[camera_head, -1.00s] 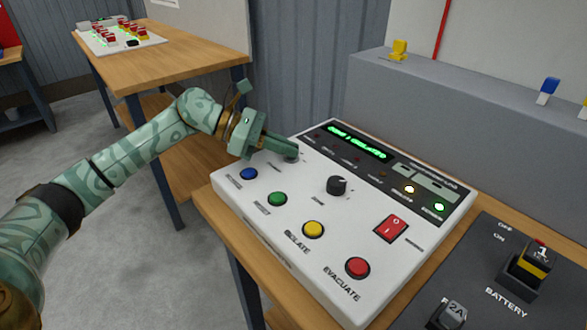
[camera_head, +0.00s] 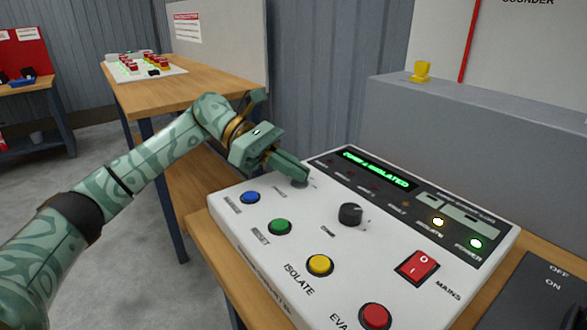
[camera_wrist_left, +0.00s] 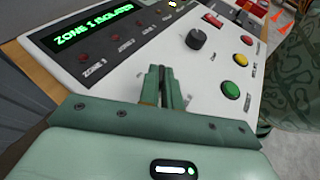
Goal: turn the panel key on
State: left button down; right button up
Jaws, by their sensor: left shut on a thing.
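The white control panel (camera_head: 262,232) lies on a wooden bench. Its green display reads as an isolated zone and shows "ZONE 1 ISOLATED" in the left wrist view (camera_wrist_left: 92,25). My left gripper (camera_head: 303,178) is at the panel's far left corner, beside the display strip. Its fingers (camera_wrist_left: 160,88) are shut at the panel key's place, and the key itself is hidden by them. A black rotary knob (camera_head: 350,214) stands apart, to the right of the fingers. My right gripper is in neither view.
Blue (camera_head: 250,197), green (camera_head: 280,227), yellow (camera_head: 319,265) and red (camera_head: 375,316) buttons line the panel's near side. A red mains rocker switch (camera_head: 417,267) sits at right. A grey ledge (camera_head: 470,125) rises behind. Another wooden bench (camera_head: 190,77) stands at the back left.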

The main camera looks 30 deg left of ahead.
pick_arm(q)
jog(key=c, duration=1.6)
grip_release()
